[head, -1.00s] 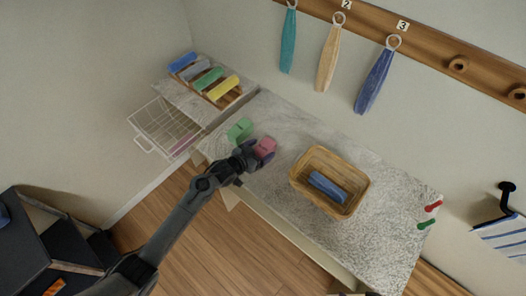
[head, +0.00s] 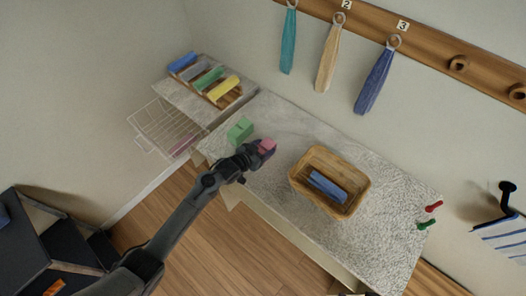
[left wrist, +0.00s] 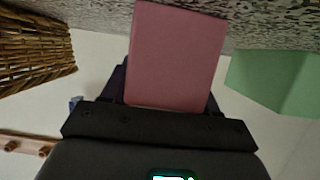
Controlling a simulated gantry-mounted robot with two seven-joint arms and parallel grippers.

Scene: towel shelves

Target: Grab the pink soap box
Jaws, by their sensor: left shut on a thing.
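The pink soap box (head: 267,145) is at the front-left part of the speckled counter. My left gripper (head: 262,150) is around it and shut on it. In the left wrist view the pink soap box (left wrist: 176,55) stands up from between the fingers, which are mostly hidden behind it. The speckled surface shows close by; I cannot tell if the box touches it. My right gripper is not in view.
A green box (head: 240,130) stands just left of the pink box. A wicker basket (head: 298,183) with a blue towel (head: 327,187) sits to the right. A wire drawer (head: 165,128) and a rack of rolled towels (head: 222,88) are at the left.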

